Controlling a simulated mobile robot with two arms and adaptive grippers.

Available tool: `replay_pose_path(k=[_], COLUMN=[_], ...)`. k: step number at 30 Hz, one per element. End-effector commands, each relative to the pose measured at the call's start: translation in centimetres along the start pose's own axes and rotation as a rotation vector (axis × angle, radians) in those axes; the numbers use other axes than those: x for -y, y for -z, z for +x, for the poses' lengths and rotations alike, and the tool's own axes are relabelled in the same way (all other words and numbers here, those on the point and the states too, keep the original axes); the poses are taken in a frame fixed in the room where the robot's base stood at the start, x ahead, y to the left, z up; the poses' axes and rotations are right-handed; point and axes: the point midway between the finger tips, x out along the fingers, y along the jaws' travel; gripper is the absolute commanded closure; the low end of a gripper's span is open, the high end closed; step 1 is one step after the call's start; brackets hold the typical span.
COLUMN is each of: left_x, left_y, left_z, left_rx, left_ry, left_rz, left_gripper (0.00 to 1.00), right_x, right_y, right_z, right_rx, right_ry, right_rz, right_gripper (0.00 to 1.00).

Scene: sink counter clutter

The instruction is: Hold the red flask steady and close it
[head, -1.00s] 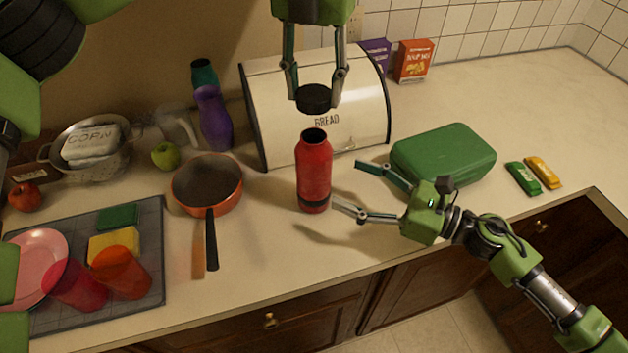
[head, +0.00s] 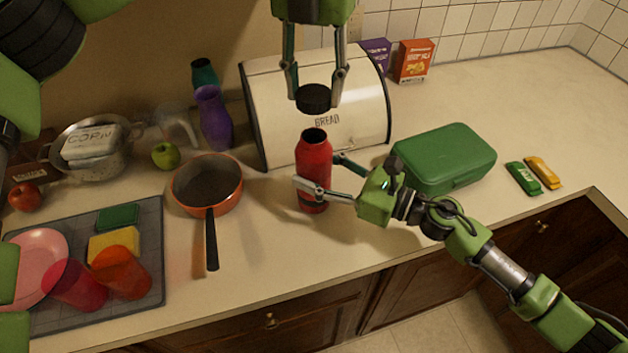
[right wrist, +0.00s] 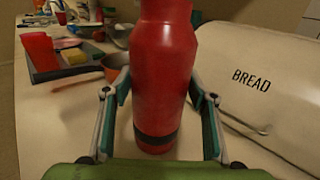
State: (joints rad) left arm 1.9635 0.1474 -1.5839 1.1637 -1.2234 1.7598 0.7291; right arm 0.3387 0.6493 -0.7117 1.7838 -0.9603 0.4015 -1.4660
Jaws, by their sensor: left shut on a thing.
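The red flask (head: 314,152) stands upright on the counter with its dark mouth uncovered. It fills the middle of the right wrist view (right wrist: 162,75), with a dark band near its base. My left gripper (head: 315,93) is shut on the black cap (head: 313,100) and holds it above the flask mouth, apart from it. My right gripper (head: 316,171) is open around the flask's lower body, one finger on each side. In the right wrist view, its fingers (right wrist: 161,88) flank the flask, close to its sides; contact is not clear.
The bread box (head: 270,110) stands close behind the flask. An orange pan (head: 207,187) is to its left, a green lunch box (head: 443,160) to its right. A grey mat (head: 150,220) bears a plate and cups. The right end of the counter is mostly clear.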

Motion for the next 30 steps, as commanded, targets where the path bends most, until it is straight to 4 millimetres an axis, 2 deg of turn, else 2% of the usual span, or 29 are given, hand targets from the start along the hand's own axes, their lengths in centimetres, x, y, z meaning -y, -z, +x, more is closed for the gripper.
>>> replay_pose_path(k=[1,4,10,19,30], left_x=[0.0,0.0,0.0,0.0,0.0], left_y=[0.0,0.0,0.0,0.0,0.0], left_z=[0.0,0.0,0.8,4.8,5.0], left_rx=[0.000,0.000,-0.002,-0.001,0.001], left_ry=[0.000,0.000,0.000,0.000,-0.001], left_rz=[0.000,0.000,0.000,0.001,0.000], left_gripper=[0.72,0.72,0.72,0.72,0.72], right_x=[0.0,0.0,0.0,0.0,0.0], right_y=[0.0,0.0,0.0,0.0,0.0], right_z=[0.0,0.0,0.0,0.0,0.0], right_rx=[0.000,0.000,0.000,0.000,0.000], right_ry=[0.000,0.000,0.000,0.000,0.000], right_rz=[0.000,0.000,0.000,0.000,0.000], right_gripper=[0.65,0.90,0.90,0.90,0.90])
